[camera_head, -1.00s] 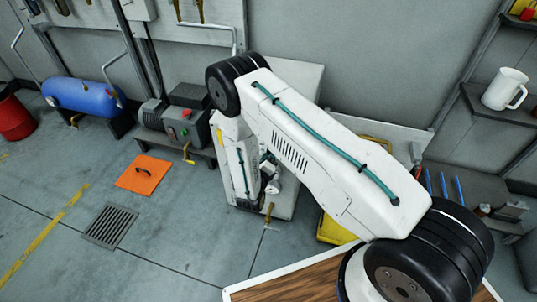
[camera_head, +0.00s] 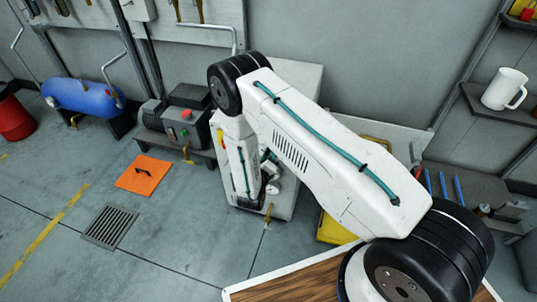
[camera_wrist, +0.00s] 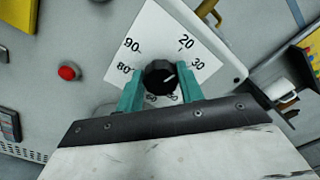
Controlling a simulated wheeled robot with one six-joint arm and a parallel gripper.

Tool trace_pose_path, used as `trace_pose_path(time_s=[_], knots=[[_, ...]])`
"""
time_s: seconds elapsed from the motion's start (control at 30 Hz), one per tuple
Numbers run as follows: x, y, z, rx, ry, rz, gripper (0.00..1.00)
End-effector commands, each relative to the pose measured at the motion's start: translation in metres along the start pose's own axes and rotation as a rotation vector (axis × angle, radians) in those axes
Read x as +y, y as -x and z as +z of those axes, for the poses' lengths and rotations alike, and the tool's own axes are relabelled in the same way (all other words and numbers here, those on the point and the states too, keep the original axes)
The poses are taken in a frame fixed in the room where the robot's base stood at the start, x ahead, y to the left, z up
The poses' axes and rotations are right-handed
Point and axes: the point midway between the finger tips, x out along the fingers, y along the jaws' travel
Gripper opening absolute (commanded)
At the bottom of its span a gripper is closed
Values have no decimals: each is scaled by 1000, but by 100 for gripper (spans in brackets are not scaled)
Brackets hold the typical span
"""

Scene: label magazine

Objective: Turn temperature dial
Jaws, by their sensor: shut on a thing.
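The temperature dial (camera_wrist: 159,77) is a black round knob with a pale pointer line, on a white plate (camera_wrist: 155,28) with numbers such as 90, 80, 20 and 30. In the wrist view the pointer line faces up and right, roughly toward the 30. My gripper (camera_wrist: 160,88) has teal fingers on both sides of the knob and is shut on it. In the head view my arm reaches down in front of a white machine cabinet (camera_head: 308,88), and the dial is hidden there behind the arm.
A red button (camera_wrist: 68,73) sits left of the dial plate on the panel. On the floor lie an orange cover (camera_head: 143,174) and a drain grate (camera_head: 110,227). A blue tank (camera_head: 82,96) and a grey motor unit (camera_head: 182,115) stand by the wall. Open floor lies at lower left.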

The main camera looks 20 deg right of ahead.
Motion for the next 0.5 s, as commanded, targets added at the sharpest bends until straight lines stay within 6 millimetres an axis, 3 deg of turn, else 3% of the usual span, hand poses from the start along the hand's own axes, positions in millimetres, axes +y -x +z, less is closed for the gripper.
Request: trace_pose_path(time_s=[0.5], knots=[[0, 0, 0, -1, -450, 6, 14]])
